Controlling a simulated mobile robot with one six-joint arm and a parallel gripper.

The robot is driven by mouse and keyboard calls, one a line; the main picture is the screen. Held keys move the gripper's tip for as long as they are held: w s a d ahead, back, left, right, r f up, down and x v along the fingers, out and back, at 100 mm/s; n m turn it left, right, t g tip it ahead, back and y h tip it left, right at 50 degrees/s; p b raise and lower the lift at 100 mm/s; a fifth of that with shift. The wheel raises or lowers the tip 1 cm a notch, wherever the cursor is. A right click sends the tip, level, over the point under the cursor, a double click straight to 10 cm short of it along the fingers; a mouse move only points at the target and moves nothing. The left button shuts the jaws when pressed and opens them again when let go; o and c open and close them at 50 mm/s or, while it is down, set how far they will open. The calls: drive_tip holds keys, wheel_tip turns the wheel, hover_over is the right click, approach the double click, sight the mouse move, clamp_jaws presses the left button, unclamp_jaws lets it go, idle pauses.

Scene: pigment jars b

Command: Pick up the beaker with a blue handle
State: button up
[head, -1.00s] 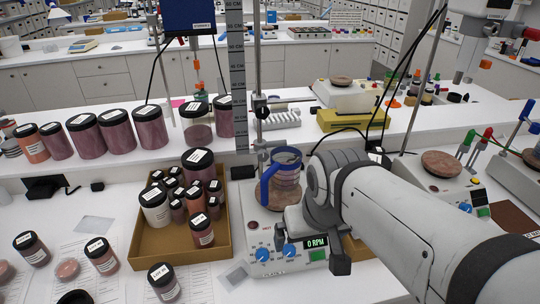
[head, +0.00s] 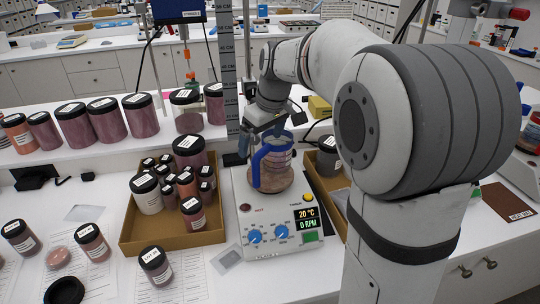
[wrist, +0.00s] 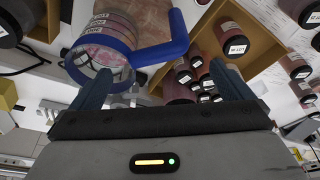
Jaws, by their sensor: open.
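The beaker (head: 283,160) is clear with a blue rim and a blue handle (head: 257,165). It stands upright on a round brown plate on top of a white hotplate stirrer (head: 285,236). My gripper (head: 262,133) is above and at the beaker's far side, partly hidden by the arm. In the wrist view my gripper (wrist: 160,82) is open and its fingers are wide apart. There the beaker (wrist: 112,35) is beyond the left finger, and the blue handle (wrist: 165,45) shows between the two fingers. I cannot tell whether anything touches.
A brown tray (head: 172,243) of lidded jars stands left of the stirrer. Another tray with a dark-lidded jar (head: 328,160) is close on the right. A vertical ruler (head: 228,70) stands behind. Loose jars, such as one at the front (head: 156,265), stand on the bench at left.

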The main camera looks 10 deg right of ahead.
sight(262, 149)
drive_tip(key=x, duration=0.2)
drive_tip(key=p+x, duration=0.1)
drive_tip(key=x, duration=0.3)
drive_tip(key=shift+s+d+f, duration=0.1)
drive_tip(key=shift+d+f, duration=0.05)
drive_tip(key=shift+d, duration=0.1)
drive_tip(key=shift+c, duration=0.2)
